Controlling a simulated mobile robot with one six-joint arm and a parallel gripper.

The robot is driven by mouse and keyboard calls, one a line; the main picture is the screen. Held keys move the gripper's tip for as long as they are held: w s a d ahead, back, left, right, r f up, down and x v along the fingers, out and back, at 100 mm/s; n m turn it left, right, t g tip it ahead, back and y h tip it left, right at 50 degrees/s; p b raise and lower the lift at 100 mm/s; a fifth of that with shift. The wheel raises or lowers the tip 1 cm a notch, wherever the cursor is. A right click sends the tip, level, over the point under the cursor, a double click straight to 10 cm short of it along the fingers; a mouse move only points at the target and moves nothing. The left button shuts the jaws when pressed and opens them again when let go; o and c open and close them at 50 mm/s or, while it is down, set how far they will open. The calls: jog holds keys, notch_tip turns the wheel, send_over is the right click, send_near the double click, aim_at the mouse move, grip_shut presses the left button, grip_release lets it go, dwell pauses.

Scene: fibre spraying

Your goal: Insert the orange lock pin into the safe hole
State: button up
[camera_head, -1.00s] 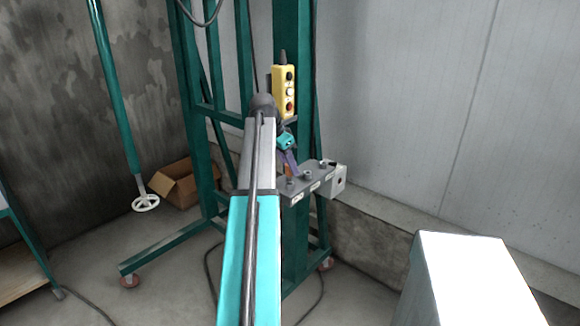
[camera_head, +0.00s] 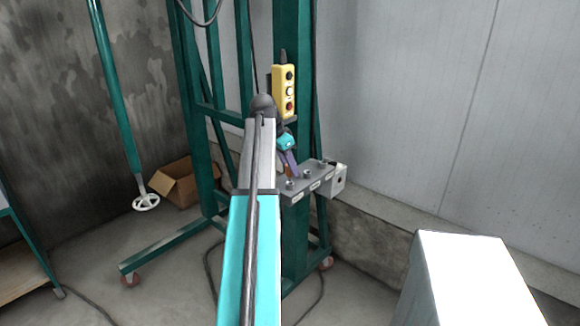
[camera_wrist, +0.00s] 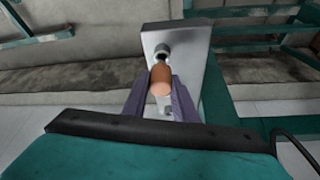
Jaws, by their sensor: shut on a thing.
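The orange lock pin (camera_wrist: 161,75) is between the purple fingers of my gripper (camera_wrist: 160,92), which is shut on it. In the wrist view its rounded end faces the camera, and its far end overlaps a dark round fitting (camera_wrist: 162,49) on the grey bracket plate (camera_wrist: 187,45). I cannot tell whether the pin touches the fitting or is in it. In the head view my gripper (camera_head: 290,162) is tilted down at the left end of the bracket plate (camera_head: 302,188). The plate carries several round fittings and white labels, too small to read. The pin is mostly hidden there.
A yellow button box (camera_head: 284,92) hangs on the green frame (camera_head: 294,230) just above my gripper. A grey block (camera_head: 338,180) sits at the plate's right end.

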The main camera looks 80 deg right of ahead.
aim_at(290, 174)
jog(key=shift+f+b, duration=0.35)
jog(key=shift+f, duration=1.25)
dwell(0.3)
jog(key=o, duration=1.1)
jog(key=b+v, duration=0.1)
jog(key=v, duration=1.3)
jog(key=shift+s, duration=0.1)
jog(key=shift+f, duration=0.1)
